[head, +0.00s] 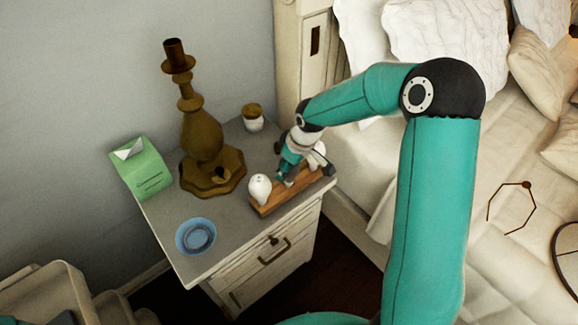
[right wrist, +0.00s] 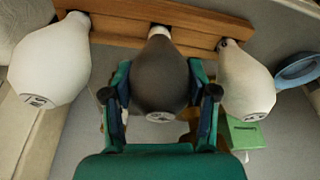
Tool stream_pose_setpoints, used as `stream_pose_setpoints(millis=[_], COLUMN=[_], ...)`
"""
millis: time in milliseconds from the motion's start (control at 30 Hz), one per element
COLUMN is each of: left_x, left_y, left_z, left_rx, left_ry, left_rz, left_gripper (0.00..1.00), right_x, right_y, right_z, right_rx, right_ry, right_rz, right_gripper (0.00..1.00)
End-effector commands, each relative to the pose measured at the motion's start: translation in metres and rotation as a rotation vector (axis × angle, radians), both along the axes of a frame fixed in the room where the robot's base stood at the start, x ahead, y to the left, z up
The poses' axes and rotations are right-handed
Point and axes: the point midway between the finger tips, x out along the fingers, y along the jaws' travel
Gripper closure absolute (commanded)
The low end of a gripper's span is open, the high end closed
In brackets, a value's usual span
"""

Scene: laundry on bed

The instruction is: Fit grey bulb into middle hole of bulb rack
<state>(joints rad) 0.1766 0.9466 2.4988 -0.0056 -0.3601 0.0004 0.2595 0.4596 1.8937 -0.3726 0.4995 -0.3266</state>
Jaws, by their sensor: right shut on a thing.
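The wooden bulb rack (head: 272,204) lies along the front right edge of the nightstand top; it also shows in the right wrist view (right wrist: 205,40). A white bulb (head: 260,188) stands at its left end and another white bulb (head: 318,153) at its right end. In the right wrist view the grey bulb (right wrist: 160,75) sits between the two white bulbs. My right gripper (right wrist: 160,95) is shut on the grey bulb's body. The bulb's pale neck meets the rack's middle hole; how deep it sits is hidden. My left gripper is not in view.
A brass lamp base (head: 203,140) stands behind the rack. A green box (head: 143,170), a blue bowl (head: 196,237) and a small lidded jar (head: 253,119) are also on the nightstand (head: 175,212). The bed (head: 510,160) is to the right.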

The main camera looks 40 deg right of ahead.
Motion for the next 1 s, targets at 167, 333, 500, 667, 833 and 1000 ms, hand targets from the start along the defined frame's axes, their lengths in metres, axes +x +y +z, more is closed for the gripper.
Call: stream_pose_setpoints(millis=[167,333,500,667,833,1000], left_x=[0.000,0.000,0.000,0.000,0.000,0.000], left_y=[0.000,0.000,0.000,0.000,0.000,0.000], left_z=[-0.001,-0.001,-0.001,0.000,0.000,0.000], left_rx=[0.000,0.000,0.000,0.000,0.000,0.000], left_ry=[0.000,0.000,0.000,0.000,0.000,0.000], left_rz=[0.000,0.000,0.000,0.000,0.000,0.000], left_gripper=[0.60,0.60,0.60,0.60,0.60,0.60], right_x=[0.000,0.000,0.000,-0.001,-0.006,-0.014], right_y=[0.000,0.000,0.000,-0.001,-0.003,-0.006], right_z=[-0.001,-0.001,-0.001,0.005,0.026,0.060], right_rx=[0.000,0.000,0.000,0.000,-0.002,-0.002], right_ry=[0.000,0.000,0.000,-0.001,-0.004,-0.006], right_rz=[0.000,0.000,0.000,-0.001,-0.001,-0.002], right_gripper=[0.24,0.13,0.13,0.13,0.13,0.13])
